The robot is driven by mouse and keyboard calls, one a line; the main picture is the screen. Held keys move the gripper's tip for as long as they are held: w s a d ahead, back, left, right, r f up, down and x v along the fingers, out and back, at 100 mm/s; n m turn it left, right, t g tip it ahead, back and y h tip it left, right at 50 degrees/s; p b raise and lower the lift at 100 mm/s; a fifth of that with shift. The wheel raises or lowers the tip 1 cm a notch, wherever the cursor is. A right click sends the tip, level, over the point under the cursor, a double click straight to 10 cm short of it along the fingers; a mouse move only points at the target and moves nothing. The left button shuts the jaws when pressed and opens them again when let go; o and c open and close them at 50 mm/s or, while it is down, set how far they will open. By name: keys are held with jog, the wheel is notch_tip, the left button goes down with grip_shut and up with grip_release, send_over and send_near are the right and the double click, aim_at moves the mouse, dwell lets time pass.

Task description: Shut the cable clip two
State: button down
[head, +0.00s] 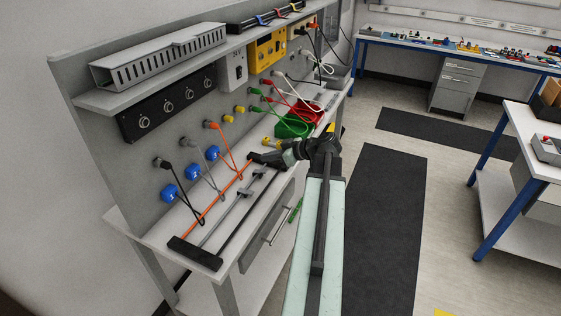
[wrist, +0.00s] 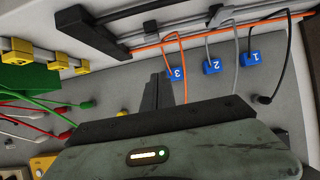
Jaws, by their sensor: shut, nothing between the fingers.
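My gripper (head: 256,157) is shut and empty, above the right part of the bench in the head view. Its closed fingers (wrist: 158,90) point toward the numbered blue blocks in the wrist view. The blue block marked 2 (wrist: 212,65) lies to the right of the fingertips, apart from them, with a grey cable beside it. Block 3 (wrist: 177,72) is closest to the fingers, by the orange cable. Block 1 (wrist: 251,58) is farther right, by the black cable. The head view shows the middle blue piece (head: 192,172). I cannot tell whether clip two is open.
A black-ended rack (head: 195,254) with long rods lies on the bench. Yellow pieces (wrist: 57,62) and a green box (head: 294,127) with a red one are nearby. Black, grey and orange cables hang from wall plugs (head: 210,125). A drawer (head: 268,228) is below.

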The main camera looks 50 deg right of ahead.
aim_at(260, 171)
notch_tip(260, 171, down, 3)
jog(key=b, duration=0.2)
jog(key=shift+w+f+b, duration=0.15)
jog(key=shift+f+b, duration=0.05)
jog(key=shift+b, duration=0.15)
jog(key=shift+s+f+b, duration=0.25)
jog(key=shift+f+b, duration=0.25)
jog(key=shift+f, duration=0.05)
